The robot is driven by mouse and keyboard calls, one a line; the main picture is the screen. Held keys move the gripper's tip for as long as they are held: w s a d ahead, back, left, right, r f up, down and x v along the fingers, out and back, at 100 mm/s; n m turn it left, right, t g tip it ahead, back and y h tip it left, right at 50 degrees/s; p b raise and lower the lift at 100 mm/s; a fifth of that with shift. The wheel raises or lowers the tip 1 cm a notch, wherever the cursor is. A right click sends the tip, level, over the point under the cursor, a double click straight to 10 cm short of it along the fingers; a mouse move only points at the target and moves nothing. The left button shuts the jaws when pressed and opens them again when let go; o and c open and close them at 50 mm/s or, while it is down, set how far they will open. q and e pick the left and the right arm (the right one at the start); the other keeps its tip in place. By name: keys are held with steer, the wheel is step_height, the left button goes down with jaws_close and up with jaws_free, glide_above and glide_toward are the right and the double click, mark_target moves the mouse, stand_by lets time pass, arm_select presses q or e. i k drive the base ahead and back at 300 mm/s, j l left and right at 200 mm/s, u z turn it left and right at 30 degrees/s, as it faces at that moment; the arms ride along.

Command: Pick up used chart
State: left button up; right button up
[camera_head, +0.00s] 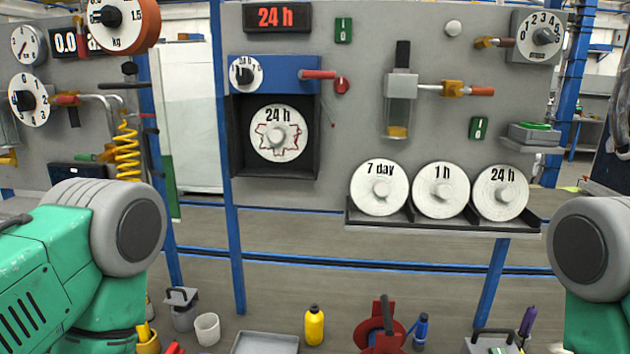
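The used chart (275,133) is a round white disc marked "24 h" with a jagged red trace and a light knob at its centre. It sits upright in a dark recessed box (242,160) under a blue panel (290,75). Three blank-looking charts stand on a dark shelf rack (400,220) to the right: "7 day" (365,197), "1 h" (427,203) and "24 h" (486,201). Green and grey parts of my arms show at the lower left and right edges. Neither gripper is in view.
A red-handled lever (318,75) sticks out above the box's right side. A dial (246,76) is on the blue panel. A red "24 h" display (276,17) is above. A yellow bottle (314,325) and other items stand below. The space before the box looks clear.

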mark_target(273, 132)
steer(key=i+j+z, duration=0.1)
steer(key=j+z, duration=0.15)
steer(key=j, duration=0.6)
steer(key=j+z, duration=0.25)
steer(key=j, duration=0.6)
steer(key=j+z, duration=0.25)
steer(key=j, duration=0.65)
steer(key=k+j+z, duration=0.1)
steer(key=j+z, duration=0.15)
steer(key=j, duration=0.6)
